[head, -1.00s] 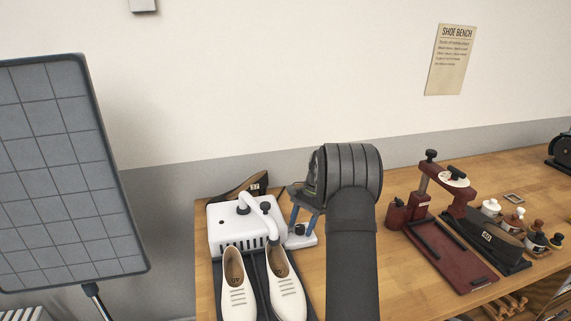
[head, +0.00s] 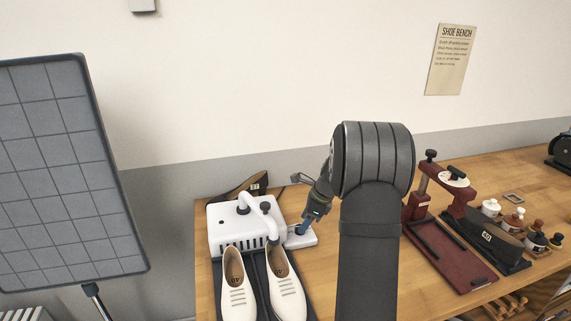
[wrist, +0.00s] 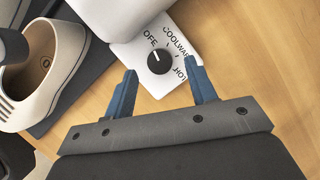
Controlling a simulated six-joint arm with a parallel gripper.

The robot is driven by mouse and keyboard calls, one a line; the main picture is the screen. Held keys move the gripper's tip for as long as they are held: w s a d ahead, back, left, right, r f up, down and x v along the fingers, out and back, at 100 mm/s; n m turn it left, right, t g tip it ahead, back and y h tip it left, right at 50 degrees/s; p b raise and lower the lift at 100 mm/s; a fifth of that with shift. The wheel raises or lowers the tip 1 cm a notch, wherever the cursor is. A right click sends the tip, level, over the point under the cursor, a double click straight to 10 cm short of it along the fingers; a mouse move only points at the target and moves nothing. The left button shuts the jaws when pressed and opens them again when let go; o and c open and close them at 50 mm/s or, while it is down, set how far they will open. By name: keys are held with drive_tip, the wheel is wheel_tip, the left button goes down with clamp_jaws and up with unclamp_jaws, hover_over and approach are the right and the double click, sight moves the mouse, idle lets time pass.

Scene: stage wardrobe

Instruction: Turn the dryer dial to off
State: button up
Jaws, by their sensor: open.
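The dryer dial (wrist: 158,61) is a round black knob on a white plate marked OFF, COOL, WARM and HOT. Its small pale mark appears to point up, near OFF, but is too small to read surely. The plate (head: 306,241) juts from the right side of the white dryer (head: 231,229). My gripper (wrist: 162,68) is open and empty, its blue fingers on either side of the dial in the wrist view and apart from it there. In the head view my gripper (head: 302,229) is just over the plate and hides the dial.
One white shoe (wrist: 62,68) is close left in the wrist view. A dark red stand (head: 450,258) is to the right. Bare wood (wrist: 240,40) lies right of the plate.

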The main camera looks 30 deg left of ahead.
drive_tip(key=v, duration=1.5)
drive_tip(key=s+a+r+n+h, duration=0.15)
drive_tip(key=a+n, duration=0.25)
drive_tip(key=n, duration=0.8)
drive_tip(key=a+r+n+h, duration=0.1)
drive_tip(key=a+n+h, duration=0.25)
drive_tip(key=n, duration=0.75)
drive_tip(key=shift+t, duration=0.4)
wheel_tip(320, 180, down, 10)
drive_tip(key=shift+w+f, duration=0.1)
wheel_tip(320, 180, up, 11)
drive_tip(key=s+d+r, duration=0.2)
drive_tip(key=s+r, duration=0.7)
drive_tip(key=s, duration=0.4)
drive_tip(key=shift+s+r, duration=0.15)
drive_tip(key=shift+r, duration=0.1)
